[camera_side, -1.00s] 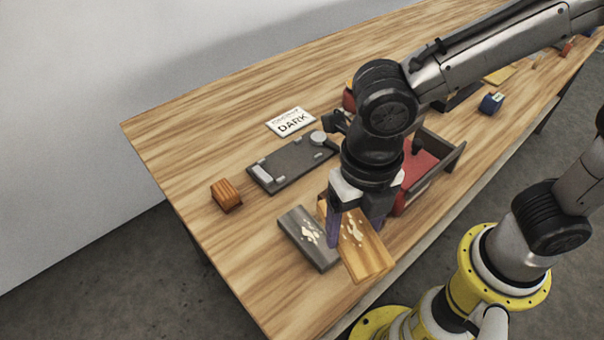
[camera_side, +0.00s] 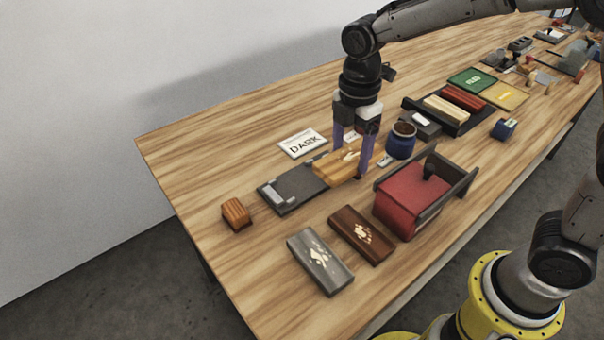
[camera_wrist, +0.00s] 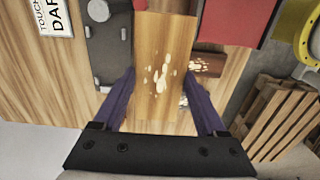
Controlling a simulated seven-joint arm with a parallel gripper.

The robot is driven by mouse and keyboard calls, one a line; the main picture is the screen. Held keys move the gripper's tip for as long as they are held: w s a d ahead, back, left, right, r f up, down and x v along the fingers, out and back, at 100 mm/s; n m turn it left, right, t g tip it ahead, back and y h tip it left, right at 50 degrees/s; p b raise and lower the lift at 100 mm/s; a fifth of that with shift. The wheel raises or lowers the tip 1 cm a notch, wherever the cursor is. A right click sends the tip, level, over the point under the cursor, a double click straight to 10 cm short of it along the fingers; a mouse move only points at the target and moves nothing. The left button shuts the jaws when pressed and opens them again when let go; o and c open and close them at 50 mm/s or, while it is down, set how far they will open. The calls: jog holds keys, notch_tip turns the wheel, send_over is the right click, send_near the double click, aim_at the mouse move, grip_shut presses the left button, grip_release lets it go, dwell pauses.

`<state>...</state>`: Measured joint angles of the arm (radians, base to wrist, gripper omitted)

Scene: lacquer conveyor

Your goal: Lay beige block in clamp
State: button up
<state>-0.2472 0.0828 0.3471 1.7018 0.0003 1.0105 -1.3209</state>
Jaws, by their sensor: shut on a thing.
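The beige block (camera_side: 333,170) is a light wood slab with pale splotches on top. My gripper (camera_side: 352,160) is shut on it, with one purple finger on each side. The clamp (camera_side: 290,190) is a dark grey plate with a light bar at its left end. In the side view the block covers the clamp's right end; I cannot tell whether it touches the plate. In the wrist view the block (camera_wrist: 160,70) lies between the fingers (camera_wrist: 160,78), and the clamp (camera_wrist: 108,65) shows to its left with a round grey knob.
A grey block (camera_side: 320,262) and a dark brown block (camera_side: 361,235) lie at the front. A red box in a dark frame (camera_side: 410,200) stands right of them. A blue pot (camera_side: 401,140) is close right of my gripper. A DARK card (camera_side: 303,143) lies behind the clamp.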

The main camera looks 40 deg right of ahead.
jog(key=w+a+f, duration=0.2)
jog(key=w+f, duration=0.1)
jog(key=w, duration=0.3)
send_over(302, 181)
jog(key=s, duration=0.1)
notch_tip(302, 181, down, 4)
jog(key=shift+s+d+f, duration=0.1)
jog(key=shift+d+f, duration=0.05)
jog(key=shift+f, duration=0.1)
jog(key=shift+w+f, duration=0.55)
jog(key=shift+f, duration=0.1)
jog(key=shift+a+f, duration=0.2)
jog(key=shift+f, duration=1.35)
jog(key=shift+f, duration=0.1)
jog(key=o, duration=1.4)
